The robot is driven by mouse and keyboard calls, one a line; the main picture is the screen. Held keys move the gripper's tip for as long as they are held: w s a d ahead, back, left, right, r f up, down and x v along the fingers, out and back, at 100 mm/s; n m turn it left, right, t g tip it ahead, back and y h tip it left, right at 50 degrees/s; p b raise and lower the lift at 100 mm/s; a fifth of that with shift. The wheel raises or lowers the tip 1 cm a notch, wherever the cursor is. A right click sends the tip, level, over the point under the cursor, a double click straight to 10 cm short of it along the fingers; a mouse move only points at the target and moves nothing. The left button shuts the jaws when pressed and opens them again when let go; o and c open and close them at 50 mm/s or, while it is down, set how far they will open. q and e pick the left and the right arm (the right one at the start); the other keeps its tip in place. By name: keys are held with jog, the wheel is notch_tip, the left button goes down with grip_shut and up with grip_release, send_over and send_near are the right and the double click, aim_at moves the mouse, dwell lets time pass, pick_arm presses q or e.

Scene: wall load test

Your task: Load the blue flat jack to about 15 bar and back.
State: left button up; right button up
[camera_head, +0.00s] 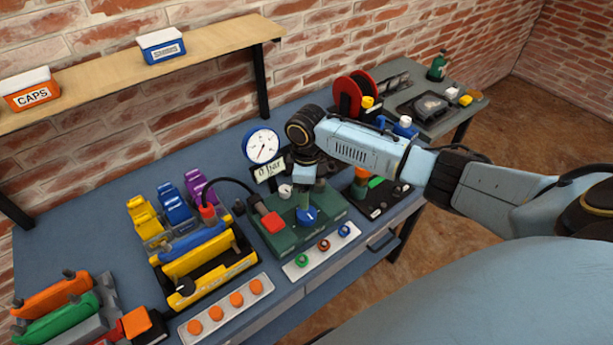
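A green pump box (279,240) stands on the bench with a blue knob (306,217) and a red block (271,222) on top. My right gripper (307,205) points down just over the blue knob; I cannot tell whether its fingers touch it or how far they are open. A round blue-rimmed gauge (262,146) stands behind the box, above a small display (269,168) whose text is too small to read surely. A black hose runs to a red fitting (207,212) by a long blue piece (194,243) in a yellow and black holder (215,265). My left gripper is out of view.
A rack of yellow, blue and purple pieces (172,205) stands behind the holder. A strip with orange buttons (228,305) and one with coloured rings (322,250) lie along the front. A red reel (354,92) stands behind my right arm. A shelf (210,46) overhangs the back.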

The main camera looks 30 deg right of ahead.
notch_tip(320, 180, up, 4)
jog(key=shift+f, duration=0.25)
dwell(1.3)
